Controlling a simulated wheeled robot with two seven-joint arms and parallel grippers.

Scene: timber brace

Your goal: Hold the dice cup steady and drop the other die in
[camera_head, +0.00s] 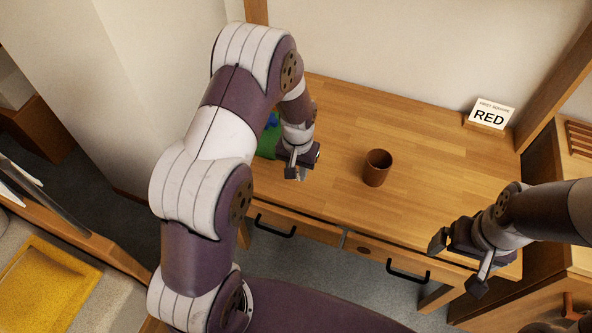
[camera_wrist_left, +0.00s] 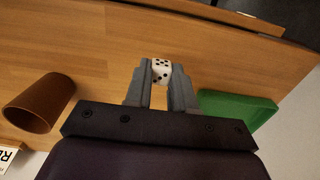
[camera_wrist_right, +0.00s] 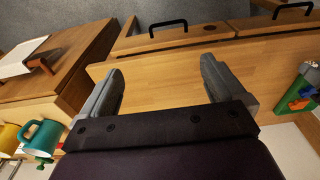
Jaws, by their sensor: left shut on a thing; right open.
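The brown dice cup (camera_head: 376,168) stands upright on the wooden table, right of my left gripper in the head view. It also shows in the left wrist view (camera_wrist_left: 40,102). My left gripper (camera_head: 298,172) is shut on a white die with black pips (camera_wrist_left: 161,70), held between the fingertips. The die is hardly visible in the head view. My right gripper (camera_head: 458,262) is open and empty over the table's front right edge, well apart from the cup. Its spread fingers show in the right wrist view (camera_wrist_right: 160,82).
A green tray (camera_wrist_left: 238,108) lies left of the cup, partly hidden by my left arm in the head view. A sign reading RED (camera_head: 489,114) stands at the back right. The tabletop (camera_head: 430,150) around the cup is clear. Drawers with black handles (camera_head: 408,272) are in front.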

